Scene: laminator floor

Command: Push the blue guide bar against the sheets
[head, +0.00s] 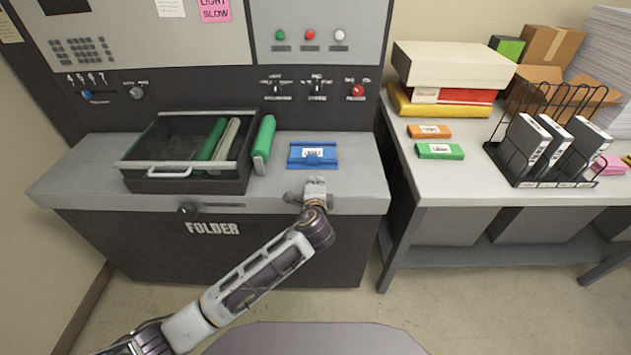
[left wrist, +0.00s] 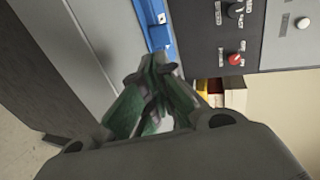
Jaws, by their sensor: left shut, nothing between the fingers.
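The blue guide bar (head: 298,161) lies on the grey top of the folder machine, right of the green roller, with a white label on it. It also shows in the left wrist view (left wrist: 148,14), just beyond my fingertips. My left gripper (head: 316,181) is shut and empty, just in front of the bar near its front edge; in the left wrist view its fingertips (left wrist: 153,62) are together. I cannot tell whether they touch the bar. I cannot make out any sheets against the bar. My right gripper is not in view.
A black drawer (head: 192,183) with green and pale rollers stands left on the folder top (head: 350,190). A green roller (head: 264,138) lies beside it. The control panel (head: 230,85) rises behind. The right-hand table (head: 445,185) holds boxes, small packs and a wire rack (head: 500,160).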

